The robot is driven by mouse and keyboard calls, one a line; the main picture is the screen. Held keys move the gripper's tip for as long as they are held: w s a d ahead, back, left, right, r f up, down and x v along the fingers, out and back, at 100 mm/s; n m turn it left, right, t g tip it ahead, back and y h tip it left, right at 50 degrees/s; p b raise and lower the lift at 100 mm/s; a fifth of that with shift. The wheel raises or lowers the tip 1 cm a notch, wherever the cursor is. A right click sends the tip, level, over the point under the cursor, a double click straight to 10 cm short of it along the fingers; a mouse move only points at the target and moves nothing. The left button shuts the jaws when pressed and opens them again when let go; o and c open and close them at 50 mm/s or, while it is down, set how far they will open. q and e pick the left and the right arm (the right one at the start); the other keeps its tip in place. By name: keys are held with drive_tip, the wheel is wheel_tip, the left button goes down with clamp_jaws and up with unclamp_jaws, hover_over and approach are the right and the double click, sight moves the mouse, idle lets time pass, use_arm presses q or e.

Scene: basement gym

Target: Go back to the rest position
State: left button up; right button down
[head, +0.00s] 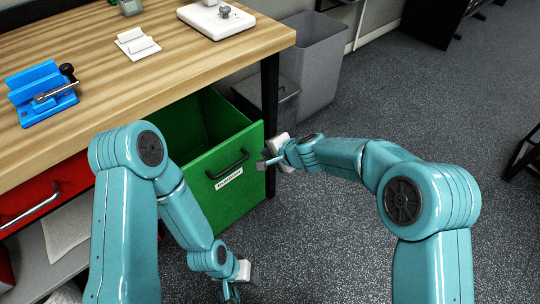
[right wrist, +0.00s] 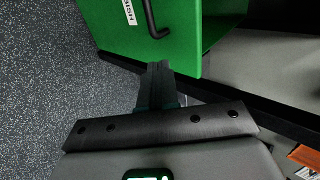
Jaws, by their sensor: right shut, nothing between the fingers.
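My right gripper (head: 262,165) is shut and empty, beside the front of the open green drawer (head: 226,172) near its right end. In the right wrist view its closed fingers (right wrist: 157,75) point toward the green drawer front (right wrist: 175,40), with the dark handle and white label above them. I cannot tell whether the fingertips touch the drawer. My left gripper (head: 238,288) hangs low near the bottom edge of the head view, in front of the drawer and over the floor. Its fingers are small and partly cut off, so its opening is unclear.
The wooden workbench (head: 150,75) holds a blue clamp-like fixture (head: 42,95), a white holder (head: 137,43) and a white device (head: 216,18). A red drawer (head: 45,195) is at the left. A grey bin (head: 309,60) stands right of the bench. Speckled floor (head: 420,110) is open at the right.

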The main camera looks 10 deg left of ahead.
drive_tip(key=s+d+f+m+g+h, duration=0.1)
drive_tip(key=s+d+f, duration=0.1)
drive_tip(key=d+f, duration=0.5)
drive_tip(key=s+d+f+m+g+h, duration=0.15)
drive_tip(key=d+f, duration=0.25)
drive_tip(key=d, duration=0.5)
drive_tip(key=s+d+f+n+g+h, duration=0.15)
drive_tip(key=s+d+f, duration=0.3)
drive_tip(key=s, duration=0.55)
drive_tip(key=s+d+f+n+g, duration=0.15)
drive_tip(key=s+d+f, duration=0.3)
drive_tip(key=s, duration=0.55)
drive_tip(key=s+r+n, duration=0.1)
drive_tip(key=s+n, duration=0.4)
drive_tip(key=s, duration=0.2)
wheel_tip(320, 180, up, 25)
drive_tip(key=p, duration=2.4)
drive_tip(key=shift+a+p, duration=0.2)
drive_tip(key=shift+p, duration=0.2)
